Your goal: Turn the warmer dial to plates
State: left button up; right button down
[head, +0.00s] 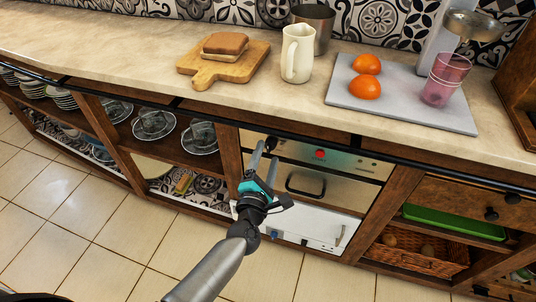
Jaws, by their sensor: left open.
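The warmer appears to be the white-fronted unit (312,226) low in the counter, below a steel oven front (330,172). A small blue dial (275,234) sits at the lower left of the white front. Its markings are too small to read, so its setting cannot be told. My left gripper (265,158) is open and empty, in front of the left side of the oven front. It is above the dial in the picture and apart from it. My left wrist hides part of the unit's left edge. My right gripper is not in view.
A dark rail (215,112) runs along the counter edge. A bread board (213,78), a cream jug (298,55) and a grey tray (400,110) stand on the counter. The tiled floor (110,235) is clear at left.

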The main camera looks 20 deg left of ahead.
pick_arm(q)
jog(key=shift+w, duration=0.95)
grip_shut()
